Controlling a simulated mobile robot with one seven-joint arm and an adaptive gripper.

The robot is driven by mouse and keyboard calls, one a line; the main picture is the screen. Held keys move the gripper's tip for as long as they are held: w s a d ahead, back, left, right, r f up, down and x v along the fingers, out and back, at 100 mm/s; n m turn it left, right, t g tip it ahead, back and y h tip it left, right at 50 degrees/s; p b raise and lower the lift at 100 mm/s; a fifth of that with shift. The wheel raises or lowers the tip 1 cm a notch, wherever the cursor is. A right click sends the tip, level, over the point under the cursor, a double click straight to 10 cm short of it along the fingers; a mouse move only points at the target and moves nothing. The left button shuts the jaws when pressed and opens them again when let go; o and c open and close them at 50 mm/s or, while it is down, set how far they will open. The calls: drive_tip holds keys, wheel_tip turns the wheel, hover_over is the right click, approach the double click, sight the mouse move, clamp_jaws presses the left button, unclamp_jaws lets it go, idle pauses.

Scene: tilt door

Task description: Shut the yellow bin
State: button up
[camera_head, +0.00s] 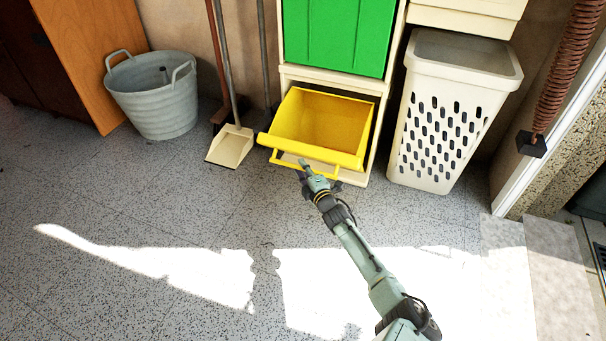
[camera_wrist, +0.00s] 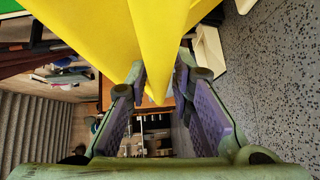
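The yellow bin (camera_head: 320,120) is tilted open at the bottom of a cream cabinet. Its front leans outward, with a yellow handle bar (camera_head: 290,165) along its lower front. My gripper (camera_head: 305,168) is at the bin's front, close to this bar. In the wrist view, my gripper (camera_wrist: 158,82) has its two fingers apart, with a yellow part of the bin (camera_wrist: 150,35) reaching between them. I cannot tell whether the fingers touch it.
A green bin (camera_head: 340,35) sits shut above in the cabinet. A cream laundry basket (camera_head: 437,130) stands close on the right. A dustpan (camera_head: 231,146) and a metal tub (camera_head: 155,95) stand to the left. The floor (camera_head: 150,210) in front is clear.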

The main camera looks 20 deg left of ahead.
drive_tip(key=shift+a, duration=0.1)
clamp_jaws()
idle(0.8)
